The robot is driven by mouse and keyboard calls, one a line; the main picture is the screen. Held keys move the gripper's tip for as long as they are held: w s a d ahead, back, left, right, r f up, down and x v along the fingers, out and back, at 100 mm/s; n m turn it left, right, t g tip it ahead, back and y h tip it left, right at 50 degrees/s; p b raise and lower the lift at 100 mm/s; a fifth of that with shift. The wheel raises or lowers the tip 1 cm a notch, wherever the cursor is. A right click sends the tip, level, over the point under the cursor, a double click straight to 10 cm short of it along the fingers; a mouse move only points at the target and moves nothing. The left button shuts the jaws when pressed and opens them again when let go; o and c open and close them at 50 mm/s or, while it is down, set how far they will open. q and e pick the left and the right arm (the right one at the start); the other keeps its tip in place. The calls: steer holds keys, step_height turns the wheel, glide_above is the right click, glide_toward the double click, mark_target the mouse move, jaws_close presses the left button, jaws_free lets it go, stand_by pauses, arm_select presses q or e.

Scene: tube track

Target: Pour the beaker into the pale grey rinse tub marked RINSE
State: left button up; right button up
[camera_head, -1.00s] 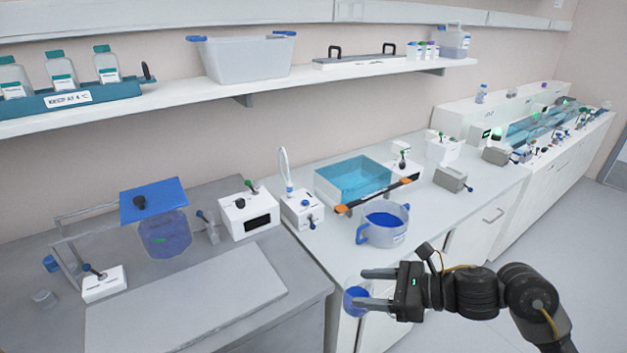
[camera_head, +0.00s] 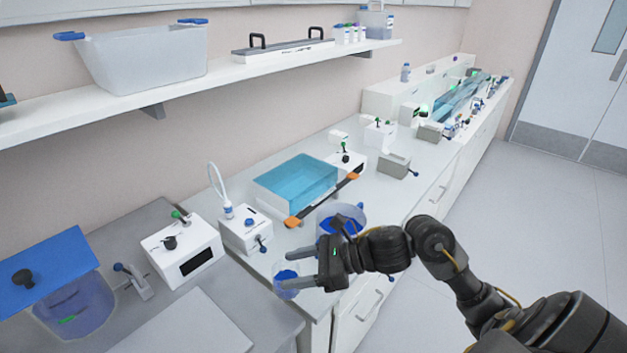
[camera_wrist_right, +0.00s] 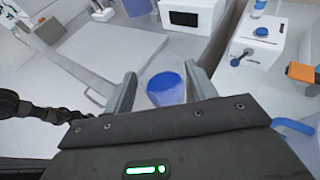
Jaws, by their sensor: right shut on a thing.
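My right gripper (camera_head: 286,268) is shut on a small clear beaker (camera_head: 287,284) with blue liquid in it. The beaker looks upright, near the bench's front edge; in the right wrist view it sits between the two fingers (camera_wrist_right: 160,76). A round pale grey tub (camera_head: 357,212) with blue liquid inside stands on the bench just behind my right gripper, partly hidden by it. I cannot read a mark on it. In the right wrist view only a blue handle of this tub (camera_wrist_right: 292,126) shows at the right edge. My left gripper is not in view.
A clear bath of blue-green water (camera_head: 298,184) with an orange-ended bar stands behind the tub. White devices (camera_head: 246,229) stand to the left. A shelf (camera_head: 200,84) above carries a large translucent bin (camera_head: 145,58). Floor at the right is clear.

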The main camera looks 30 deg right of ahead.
arm_select(q)
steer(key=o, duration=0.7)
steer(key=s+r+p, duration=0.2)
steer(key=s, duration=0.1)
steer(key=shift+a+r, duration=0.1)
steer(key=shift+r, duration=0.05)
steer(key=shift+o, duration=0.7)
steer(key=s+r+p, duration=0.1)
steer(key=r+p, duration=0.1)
steer(key=p, duration=0.1)
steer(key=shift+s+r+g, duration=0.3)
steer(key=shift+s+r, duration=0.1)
arm_select(e)
steer(key=w+d+r+m+t+h, duration=0.4)
steer(key=w+r+m, duration=0.2)
steer(key=w+r, duration=0.25)
arm_select(q)
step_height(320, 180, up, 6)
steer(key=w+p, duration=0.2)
steer(key=p, duration=0.4)
arm_select(e)
steer(key=w+d+f+m+t+h, duration=0.1)
steer(key=w+d+f+m+h, duration=0.1)
steer(key=d+m+h, duration=0.3)
steer(key=w+d+f+m+t+h, duration=0.1)
steer(key=w+d+f+m+h, duration=0.2)
steer(key=d+m, duration=0.4)
steer(key=shift+w+d+h, duration=0.7)
steer(key=shift+d+h, duration=0.4)
steer(key=shift+d, duration=0.05)
